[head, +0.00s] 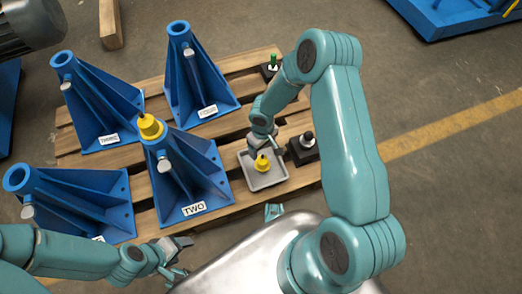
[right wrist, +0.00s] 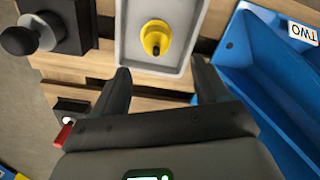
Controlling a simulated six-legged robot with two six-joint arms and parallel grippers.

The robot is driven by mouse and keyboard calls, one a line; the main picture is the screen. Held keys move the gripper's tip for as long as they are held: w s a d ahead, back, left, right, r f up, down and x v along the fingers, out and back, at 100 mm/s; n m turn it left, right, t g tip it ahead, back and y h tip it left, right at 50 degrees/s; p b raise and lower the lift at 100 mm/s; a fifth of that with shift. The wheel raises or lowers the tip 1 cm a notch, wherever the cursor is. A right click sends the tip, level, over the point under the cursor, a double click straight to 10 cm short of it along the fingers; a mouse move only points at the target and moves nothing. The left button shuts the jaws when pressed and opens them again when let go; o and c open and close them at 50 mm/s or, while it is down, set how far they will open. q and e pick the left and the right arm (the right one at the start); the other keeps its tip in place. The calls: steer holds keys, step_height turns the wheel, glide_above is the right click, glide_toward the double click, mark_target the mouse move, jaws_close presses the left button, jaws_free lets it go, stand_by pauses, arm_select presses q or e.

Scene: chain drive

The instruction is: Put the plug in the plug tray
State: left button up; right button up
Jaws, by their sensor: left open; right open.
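A yellow plug (head: 262,164) sits inside the shallow grey plug tray (head: 270,183) on the pallet. In the right wrist view the plug (right wrist: 156,38) stands apart from the walls of the tray (right wrist: 148,65). My right gripper (right wrist: 160,70) is open and empty, its two fingers apart near the tray's edge, not touching the plug. In the head view the right gripper is partly hidden by its own arm. A second yellow piece (head: 150,126) sits on top of the blue stand labelled TWO (head: 185,185). My left gripper (head: 181,256) is open and empty near the pallet's front edge.
Other blue stands (head: 95,100) (head: 200,80) (head: 70,205) stand on the wooden pallet (head: 145,157). A black block with a black knob (head: 303,146) is right of the tray. A block with a green peg (head: 272,66) is at the back.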

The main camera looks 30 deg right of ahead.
steer(key=s+a+r+m+y, duration=0.2)
steer(key=s+a+m+y, duration=0.1)
steer(key=s+a, duration=1.1)
steer(key=shift+s+r+m+t+y, duration=0.3)
steer(key=shift+s+r+m+y, duration=0.1)
steer(key=shift+s+m, duration=0.15)
steer(key=shift+a, duration=0.1)
